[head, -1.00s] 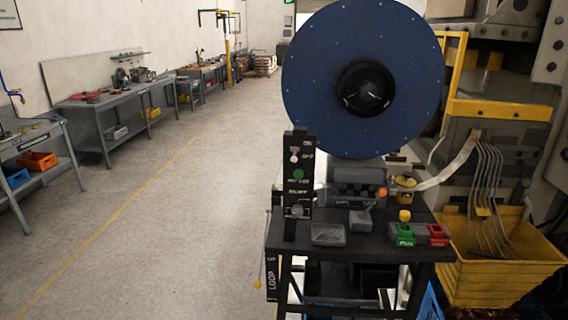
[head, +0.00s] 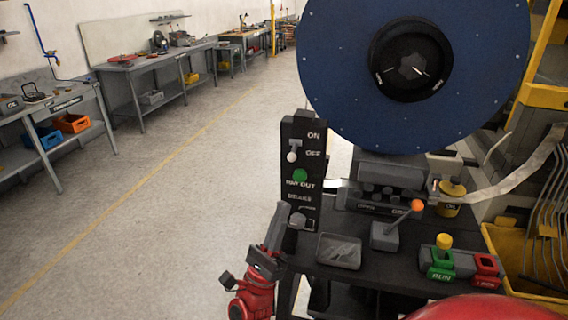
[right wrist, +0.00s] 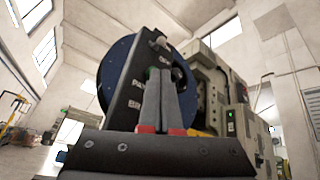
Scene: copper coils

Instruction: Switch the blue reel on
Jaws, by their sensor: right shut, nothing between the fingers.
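The blue reel (head: 335,75) is a large disc with a black hub, standing above the machine table; it also shows in the right wrist view (right wrist: 114,65). A black upright switch panel (head: 287,180) stands in front of it at the left. Its toggle (head: 292,156) has a pale knob hanging down, on the OFF side of the ON/OFF labels. A green button (head: 300,175) and a lower grey knob (head: 297,220) sit below. My right gripper (head: 277,222) is shut and empty beside the panel's lower left; in the right wrist view its fingers (right wrist: 167,75) point at the panel. My left gripper is out of view.
The black table (head: 350,272) carries a grey tray, an orange-knobbed lever (head: 416,206), a green button box (head: 440,262) and a red one (head: 486,270). A yellow bin (head: 520,260) is at right. The floor left of the machine is clear.

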